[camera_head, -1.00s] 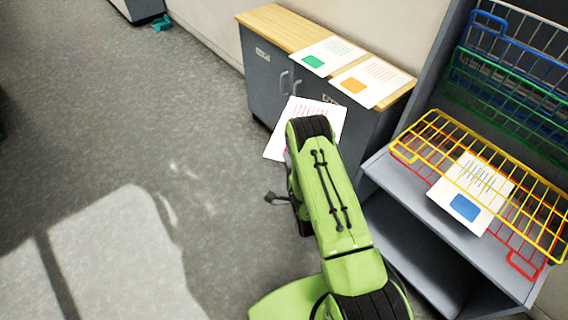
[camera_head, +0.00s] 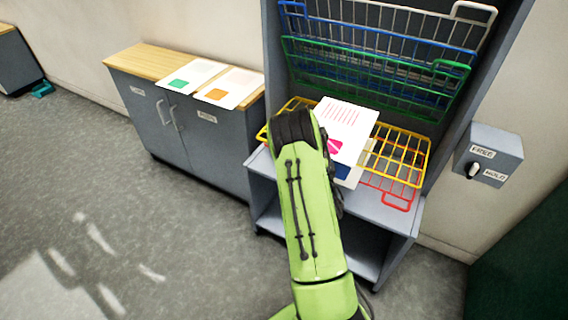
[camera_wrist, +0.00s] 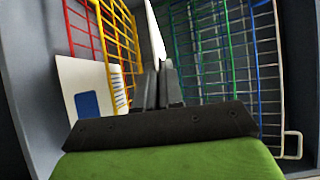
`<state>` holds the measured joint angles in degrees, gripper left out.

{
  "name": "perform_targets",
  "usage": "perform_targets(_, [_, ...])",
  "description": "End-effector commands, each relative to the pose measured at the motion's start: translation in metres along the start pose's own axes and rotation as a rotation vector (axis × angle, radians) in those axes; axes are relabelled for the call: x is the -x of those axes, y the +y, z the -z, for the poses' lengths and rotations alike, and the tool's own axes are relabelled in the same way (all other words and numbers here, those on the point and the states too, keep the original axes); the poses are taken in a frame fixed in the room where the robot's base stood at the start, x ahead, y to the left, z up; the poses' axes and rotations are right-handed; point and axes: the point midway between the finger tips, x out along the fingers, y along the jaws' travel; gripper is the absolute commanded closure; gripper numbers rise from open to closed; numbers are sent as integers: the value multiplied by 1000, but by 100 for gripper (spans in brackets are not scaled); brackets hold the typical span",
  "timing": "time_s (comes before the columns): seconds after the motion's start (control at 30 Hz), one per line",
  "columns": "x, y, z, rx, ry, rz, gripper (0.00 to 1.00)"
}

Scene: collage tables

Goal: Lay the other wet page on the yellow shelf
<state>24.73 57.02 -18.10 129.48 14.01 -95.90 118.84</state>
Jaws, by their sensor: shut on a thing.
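A white page with pink lines and a pink block (camera_head: 342,128) is held above the yellow wire shelf (camera_head: 424,160). In the head view my arm hides the fingertips. In the wrist view my gripper (camera_wrist: 157,78) is shut on this page, whose thin white edge (camera_wrist: 154,32) rises beyond the fingers. The yellow shelf (camera_wrist: 106,40) is left of the fingers there. A page with a blue block (camera_head: 344,172) lies beneath the yellow shelf, partly covered by the held page; it also shows in the wrist view (camera_wrist: 70,75). Whether the held page touches the yellow bars I cannot tell.
A red wire shelf (camera_head: 398,204) lies below the yellow one. Green (camera_head: 450,66), blue and white racks are folded up behind. A control box (camera_head: 487,152) is on the wall at right. Pages with green and orange blocks lie on the wooden-topped cabinet (camera_head: 140,62) at left.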

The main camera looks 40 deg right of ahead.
Motion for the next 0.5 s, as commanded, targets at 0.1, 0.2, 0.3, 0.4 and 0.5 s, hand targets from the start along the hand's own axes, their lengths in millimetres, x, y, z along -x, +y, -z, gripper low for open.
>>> perform_targets(0.1, [0, -1, 10, -2, 19, 2, 100])
perform_targets(0.2, [-4, 4, 13, -1, 21, 1, 100])
perform_targets(0.3, [-11, 14, 17, 1, 20, 1, 100])
perform_targets(0.4, [-18, 26, 21, 0, 19, 1, 100])
perform_targets(0.5, [-26, 37, 26, 1, 19, 1, 100])
